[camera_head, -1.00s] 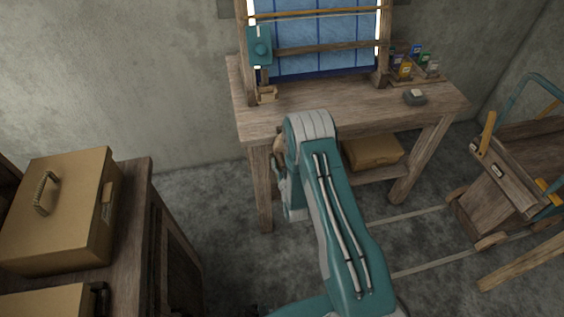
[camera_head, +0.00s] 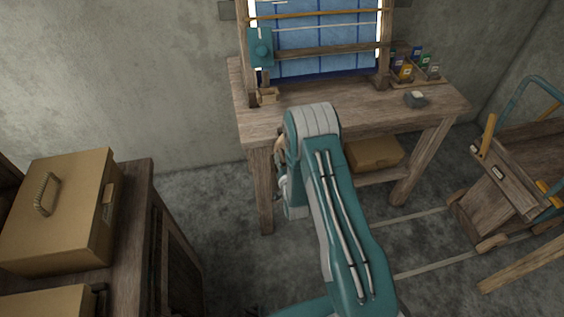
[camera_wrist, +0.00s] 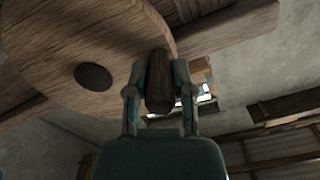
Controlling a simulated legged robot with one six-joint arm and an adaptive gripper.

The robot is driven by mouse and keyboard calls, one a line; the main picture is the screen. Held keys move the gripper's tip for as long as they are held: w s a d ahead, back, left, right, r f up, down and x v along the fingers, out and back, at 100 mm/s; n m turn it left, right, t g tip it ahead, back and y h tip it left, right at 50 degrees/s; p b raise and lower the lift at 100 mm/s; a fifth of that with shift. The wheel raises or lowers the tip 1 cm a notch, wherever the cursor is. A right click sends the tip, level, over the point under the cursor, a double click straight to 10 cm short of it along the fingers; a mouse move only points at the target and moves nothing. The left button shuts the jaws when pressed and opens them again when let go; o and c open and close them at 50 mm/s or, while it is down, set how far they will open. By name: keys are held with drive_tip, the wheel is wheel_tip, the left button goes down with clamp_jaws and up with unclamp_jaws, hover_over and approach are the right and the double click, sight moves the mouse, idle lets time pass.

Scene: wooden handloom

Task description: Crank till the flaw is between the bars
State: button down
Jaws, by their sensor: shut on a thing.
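The loom stands against the wall with blue cloth (camera_head: 320,62) in its frame. A golden rod (camera_head: 320,14) crosses the cloth above and a brown wooden bar (camera_head: 330,47) crosses it below. A thin pale line (camera_head: 320,28) runs across the cloth between them. A shorter pale streak (camera_head: 296,3) shows above the rod at the picture's top edge. I cannot tell for sure which is the flaw. In the wrist view, my gripper (camera_wrist: 160,76) is shut on the wooden crank handle (camera_wrist: 161,92), beside the round crank wheel (camera_wrist: 125,40) with its dark hub.
The loom's table (camera_head: 350,105) holds a rack of small coloured packets (camera_head: 415,65) and a grey block (camera_head: 415,99). A box (camera_head: 373,154) sits on the shelf below. A cabinet with a tan case (camera_head: 60,212) is at left, a wooden cart (camera_head: 510,185) at right.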

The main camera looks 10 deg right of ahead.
sight(282, 145)
drive_tip(key=shift+d+r+m, duration=0.2)
drive_tip(key=shift+r+m, duration=0.65)
drive_tip(key=shift+m, duration=0.15)
drive_tip(key=shift+w+d+r, duration=0.1)
drive_tip(key=shift+d+r, duration=0.1)
drive_tip(key=shift+r, duration=0.4)
drive_tip(key=shift+c, duration=2.4)
unclamp_jaws()
drive_tip(key=shift+s+f, duration=0.2)
drive_tip(key=shift+s, duration=0.4)
drive_tip(key=s, duration=1)
drive_tip(key=shift+s, duration=0.4)
